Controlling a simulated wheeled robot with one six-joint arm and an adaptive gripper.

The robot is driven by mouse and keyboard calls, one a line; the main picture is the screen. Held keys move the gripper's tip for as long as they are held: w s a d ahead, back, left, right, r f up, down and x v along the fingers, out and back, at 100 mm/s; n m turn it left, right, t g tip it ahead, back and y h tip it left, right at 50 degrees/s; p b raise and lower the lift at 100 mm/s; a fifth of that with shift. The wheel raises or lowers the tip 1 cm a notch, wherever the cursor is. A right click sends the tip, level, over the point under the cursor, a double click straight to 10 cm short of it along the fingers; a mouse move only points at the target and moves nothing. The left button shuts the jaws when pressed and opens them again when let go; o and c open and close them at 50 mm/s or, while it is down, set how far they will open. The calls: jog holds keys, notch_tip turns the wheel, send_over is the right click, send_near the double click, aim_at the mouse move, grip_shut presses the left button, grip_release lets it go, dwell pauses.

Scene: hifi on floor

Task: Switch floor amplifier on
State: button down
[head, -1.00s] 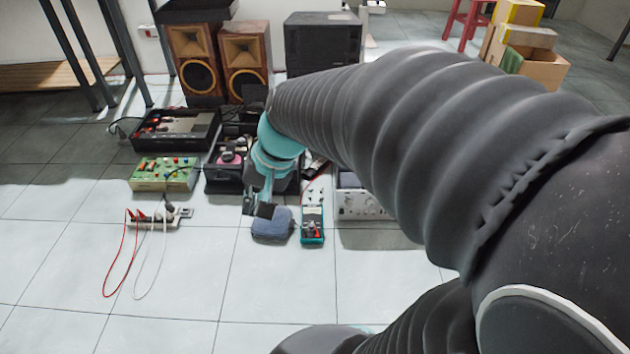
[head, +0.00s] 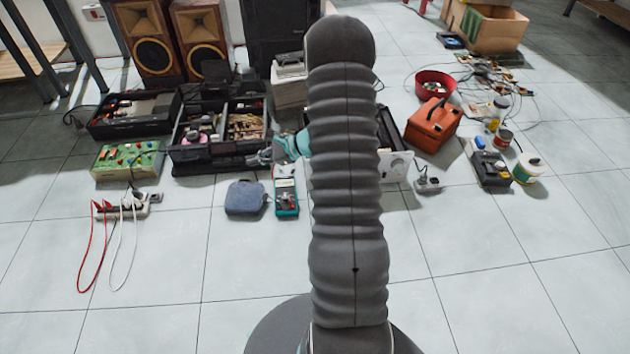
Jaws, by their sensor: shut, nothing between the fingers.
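A unit with a black top and a silver front panel (head: 395,166), which looks like the floor amplifier, stands on the floor. My arm crosses in front of it and hides most of it. Only its right end shows, with a round knob on the panel. I cannot make out its power switch or whether it is on.
A blue-grey pouch (head: 245,198) and a teal multimeter (head: 287,198) lie in front of the toolbox. A power strip with cables (head: 130,209) is at left. The front floor is clear.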

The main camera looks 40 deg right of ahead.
jog(key=s+d+f+m+t+h, duration=0.1)
jog(key=d+f+m, duration=0.4)
jog(key=f, duration=0.5)
jog(key=s+d+f+m+t+h, duration=0.2)
jog(key=d+f, duration=0.5)
jog(key=f, duration=0.4)
jog(key=s+d+f+m+t+h+b, duration=0.1)
jog(key=s+d+f+m+h, duration=0.3)
jog(key=d+f+m, duration=0.3)
notch_tip(320, 180, down, 4)
jog(key=shift+r+m+t+h, duration=0.1)
jog(key=shift+m+t+h, duration=0.3)
jog(key=shift+h, duration=0.2)
jog(key=shift+a, duration=0.1)
jog(key=w+d+b, duration=0.1)
jog(key=w, duration=0.1)
jog(key=w+d, duration=0.1)
jog(key=w, duration=0.1)
jog(key=w+d+b, duration=0.1)
jog(key=w+d, duration=0.1)
jog(key=shift+w+r+b, duration=0.3)
jog(key=shift+b, duration=0.05)
jog(key=shift+w+d+r+b, duration=0.25)
jog(key=shift+w+d+b, duration=0.05)
jog(key=shift+w, duration=0.2)
jog(key=shift+w, duration=0.1)
jog(key=shift+w+d+b, duration=0.2)
jog(key=shift+w+b, duration=0.15)
jog(key=shift+b, duration=0.15)
